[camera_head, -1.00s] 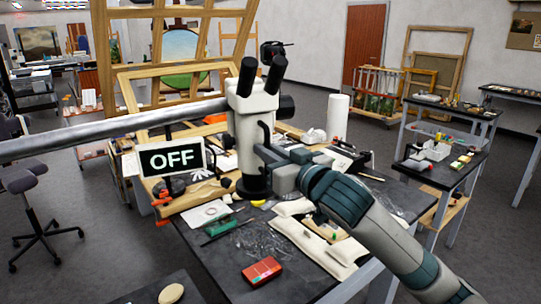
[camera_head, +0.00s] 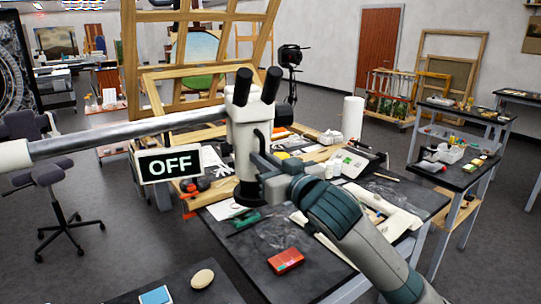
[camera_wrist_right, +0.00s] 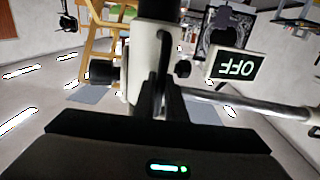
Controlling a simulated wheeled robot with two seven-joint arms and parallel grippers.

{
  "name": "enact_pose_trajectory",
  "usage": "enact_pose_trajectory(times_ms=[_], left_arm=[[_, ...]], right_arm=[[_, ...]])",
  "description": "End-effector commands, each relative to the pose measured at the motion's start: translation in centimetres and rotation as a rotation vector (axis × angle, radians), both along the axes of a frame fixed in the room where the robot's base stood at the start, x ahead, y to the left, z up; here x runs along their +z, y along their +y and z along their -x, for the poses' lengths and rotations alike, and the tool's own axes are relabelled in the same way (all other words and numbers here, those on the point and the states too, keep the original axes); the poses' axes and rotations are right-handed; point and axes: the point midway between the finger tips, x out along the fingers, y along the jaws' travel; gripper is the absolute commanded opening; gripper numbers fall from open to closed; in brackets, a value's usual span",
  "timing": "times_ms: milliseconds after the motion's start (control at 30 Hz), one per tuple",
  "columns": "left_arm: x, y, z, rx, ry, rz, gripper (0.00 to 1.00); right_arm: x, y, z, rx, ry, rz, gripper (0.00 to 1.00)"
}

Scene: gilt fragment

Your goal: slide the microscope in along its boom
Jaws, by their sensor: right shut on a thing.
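The white microscope (camera_head: 246,135) with two black eyepieces hangs at the right end of a grey metal boom (camera_head: 130,131), above the dark worktable. My right gripper (camera_head: 262,165) reaches in from the lower right and is shut on the microscope's black handle. In the right wrist view the microscope body (camera_wrist_right: 143,60) fills the middle, and the fingers (camera_wrist_right: 165,100) close on the handle in front of it. The boom (camera_wrist_right: 255,107) runs off to the right there. My left gripper is not in view.
A sign reading OFF (camera_head: 170,164) stands just below the boom. The dark worktable (camera_head: 325,262) holds a red box (camera_head: 285,260), papers and tools. A wooden easel frame (camera_head: 195,45) rises behind. A wheeled stool (camera_head: 50,180) stands at left.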

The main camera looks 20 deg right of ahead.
Motion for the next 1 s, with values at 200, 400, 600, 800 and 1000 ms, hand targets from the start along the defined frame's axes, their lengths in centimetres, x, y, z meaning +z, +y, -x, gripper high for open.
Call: enact_pose_trajectory(times_ms=[200,400,600,800,1000], left_arm=[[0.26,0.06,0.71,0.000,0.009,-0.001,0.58],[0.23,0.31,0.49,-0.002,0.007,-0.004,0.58],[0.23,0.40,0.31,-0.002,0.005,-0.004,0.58],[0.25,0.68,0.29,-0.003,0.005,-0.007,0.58],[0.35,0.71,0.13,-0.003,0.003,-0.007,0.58]], right_arm=[[-0.16,1.23,0.53,0.003,0.005,-0.002,0.00],[-0.22,1.29,0.56,0.004,0.005,-0.002,0.00],[-0.17,1.22,0.55,0.003,0.004,-0.002,0.29],[-0.09,1.10,0.51,0.001,0.002,-0.001,0.29],[-0.05,1.00,0.36,0.000,0.002,-0.001,0.29]])
